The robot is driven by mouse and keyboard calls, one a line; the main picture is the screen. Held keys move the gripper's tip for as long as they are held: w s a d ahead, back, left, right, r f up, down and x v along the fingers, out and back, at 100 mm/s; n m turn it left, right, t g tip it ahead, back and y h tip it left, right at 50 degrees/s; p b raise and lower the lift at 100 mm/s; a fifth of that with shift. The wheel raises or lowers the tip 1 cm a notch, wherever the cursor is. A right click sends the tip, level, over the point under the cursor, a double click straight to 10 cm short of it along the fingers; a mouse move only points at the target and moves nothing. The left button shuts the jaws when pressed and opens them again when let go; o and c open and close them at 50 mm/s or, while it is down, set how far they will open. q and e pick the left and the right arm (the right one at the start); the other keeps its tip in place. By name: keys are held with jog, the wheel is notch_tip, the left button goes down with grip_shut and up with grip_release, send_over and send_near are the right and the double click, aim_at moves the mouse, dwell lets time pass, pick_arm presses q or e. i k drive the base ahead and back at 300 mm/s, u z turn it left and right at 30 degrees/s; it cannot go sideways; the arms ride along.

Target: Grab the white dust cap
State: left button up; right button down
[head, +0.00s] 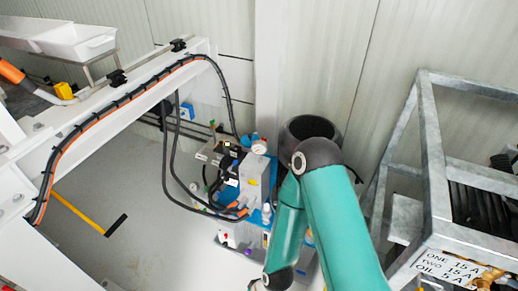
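A compact pump unit (252,178) with grey blocks, black valves and blue parts stands in the middle of the head view. A small pale, rounded piece (259,147) sits on its top right; I cannot tell whether it is the white dust cap. No other piece is clearly recognisable as the cap. My teal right arm (335,225) comes up from the bottom, bends at a dark joint and runs back down, hiding the unit's right side. Its wrist reaches the bottom edge, and its gripper is not visible. My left arm and gripper are not in view.
A white beam (120,98) carrying black and orange hoses crosses the left. A dark round drum (309,129) stands behind the arm. A galvanised frame (432,150) with a labelled sign (450,268) fills the right. Open grey floor (135,215) lies left of the unit.

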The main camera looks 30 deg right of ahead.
aim_at(267, 208)
jog(key=u, duration=0.1)
jog(key=k, duration=0.45)
jog(key=z, duration=0.5)
jog(key=i, duration=1.4)
jog(key=z, duration=0.35)
